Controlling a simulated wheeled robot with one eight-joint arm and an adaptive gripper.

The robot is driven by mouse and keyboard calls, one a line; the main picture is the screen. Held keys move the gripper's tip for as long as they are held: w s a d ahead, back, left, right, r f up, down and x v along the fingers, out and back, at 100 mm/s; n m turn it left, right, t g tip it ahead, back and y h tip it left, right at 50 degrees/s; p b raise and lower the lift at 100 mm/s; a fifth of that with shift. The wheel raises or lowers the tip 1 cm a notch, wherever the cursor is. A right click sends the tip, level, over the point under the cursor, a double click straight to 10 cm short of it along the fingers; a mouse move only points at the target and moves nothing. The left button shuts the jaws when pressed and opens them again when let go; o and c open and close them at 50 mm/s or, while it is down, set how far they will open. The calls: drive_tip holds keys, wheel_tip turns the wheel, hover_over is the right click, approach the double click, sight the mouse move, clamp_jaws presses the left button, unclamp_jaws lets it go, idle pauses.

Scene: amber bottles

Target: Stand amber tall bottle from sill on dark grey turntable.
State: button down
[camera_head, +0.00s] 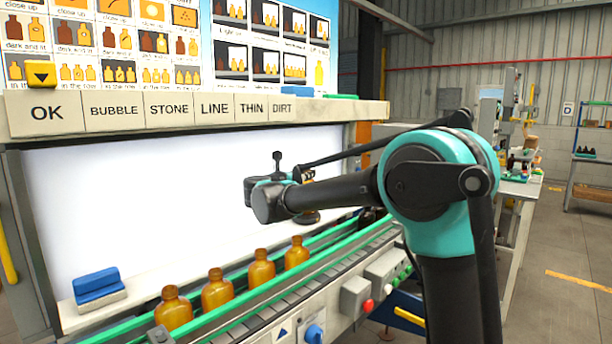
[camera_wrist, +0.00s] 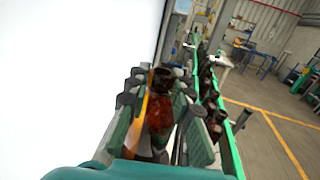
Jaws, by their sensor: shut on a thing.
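The amber tall bottle (camera_wrist: 160,118) stands between the fingers of my gripper (camera_wrist: 158,108) in the wrist view, its dark neck toward the top. My gripper is shut on it. In the head view my wrist hides nearly all of the bottle; only a small amber bit shows beside it. A dark round disc (camera_head: 310,217), seemingly the dark grey turntable, lies on the sill just below my gripper, partly hidden by my arm. I cannot tell whether the bottle touches it.
Several amber bottles (camera_head: 261,268) stand in a row on the conveyor between green rails (camera_head: 130,328), in front of the sill. A blue-topped block (camera_head: 97,285) sits on the sill at left. A bright white panel (camera_head: 150,190) rises behind. The sill between block and disc is clear.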

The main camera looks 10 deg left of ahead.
drive_tip(key=shift+f, duration=0.15)
drive_tip(key=c, duration=1.3)
unclamp_jaws()
drive_tip(key=shift+c, duration=0.2)
drive_tip(key=shift+s+a, duration=0.1)
drive_tip(key=shift+s, duration=0.1)
drive_tip(key=v, duration=1.1)
drive_tip(key=shift+s, duration=0.25)
drive_tip(key=shift+a, duration=0.15)
